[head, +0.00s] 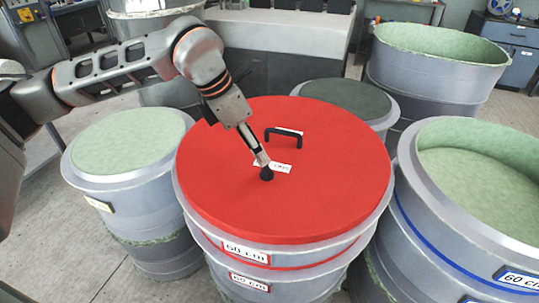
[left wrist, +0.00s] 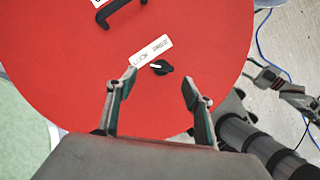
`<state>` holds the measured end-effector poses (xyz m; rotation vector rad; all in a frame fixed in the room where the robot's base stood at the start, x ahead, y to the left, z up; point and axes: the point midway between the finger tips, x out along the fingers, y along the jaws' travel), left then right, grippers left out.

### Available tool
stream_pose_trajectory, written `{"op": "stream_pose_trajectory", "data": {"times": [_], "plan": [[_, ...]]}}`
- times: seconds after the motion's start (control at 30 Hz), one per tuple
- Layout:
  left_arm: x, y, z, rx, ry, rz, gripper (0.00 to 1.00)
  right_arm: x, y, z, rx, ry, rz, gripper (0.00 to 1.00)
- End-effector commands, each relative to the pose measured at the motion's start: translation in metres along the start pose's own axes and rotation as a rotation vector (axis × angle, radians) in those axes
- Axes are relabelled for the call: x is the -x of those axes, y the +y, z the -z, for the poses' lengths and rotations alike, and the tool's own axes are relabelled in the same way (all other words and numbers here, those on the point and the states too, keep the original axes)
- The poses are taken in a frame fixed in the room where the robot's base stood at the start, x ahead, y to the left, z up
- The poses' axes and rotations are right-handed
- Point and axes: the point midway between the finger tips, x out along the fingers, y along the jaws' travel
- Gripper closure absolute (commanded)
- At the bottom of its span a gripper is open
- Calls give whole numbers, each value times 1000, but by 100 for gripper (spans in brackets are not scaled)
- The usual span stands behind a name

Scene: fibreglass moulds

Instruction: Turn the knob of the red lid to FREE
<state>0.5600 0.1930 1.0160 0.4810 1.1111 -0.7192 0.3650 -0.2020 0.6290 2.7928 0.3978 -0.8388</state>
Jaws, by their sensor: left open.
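The round red lid (head: 330,190) covers a grey mould in the middle of the head view. On it are a small black knob (head: 266,174) and a white label (head: 280,168). In the left wrist view the knob (left wrist: 160,68) has a white mark pointing left, toward the left end of the label (left wrist: 150,50). The label's lettering is too small to read surely. My left gripper (left wrist: 158,92) is open and empty; its fingertips sit just short of the knob and do not clasp it. The head view shows the gripper (head: 262,160) pointing down over the knob.
A black handle (head: 284,132) stands up from the lid behind the knob. Moulds crowd around it: a pale green-topped one (head: 130,140) at left, a dark-topped one (head: 345,97) behind, an open one (head: 480,190) at right. Open floor shows at lower left.

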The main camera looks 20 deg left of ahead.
Motion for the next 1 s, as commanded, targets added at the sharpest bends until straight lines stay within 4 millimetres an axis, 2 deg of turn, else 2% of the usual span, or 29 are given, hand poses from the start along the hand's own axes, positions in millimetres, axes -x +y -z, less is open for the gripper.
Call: {"op": "stream_pose_trajectory", "data": {"times": [0.27,0.5,0.9,1.0], "plan": [[-39,-1,1,0,3,4,49,6,-8,-24,-4,-41,11,60],[-69,-1,0,-1,2,3,49,3,-6,-20,-2,-34,9,60],[-76,-1,0,-1,0,2,49,3,-4,-10,-1,-16,5,60],[-76,-1,0,-1,0,2,75,3,-4,-11,-1,-17,5,60]]}}
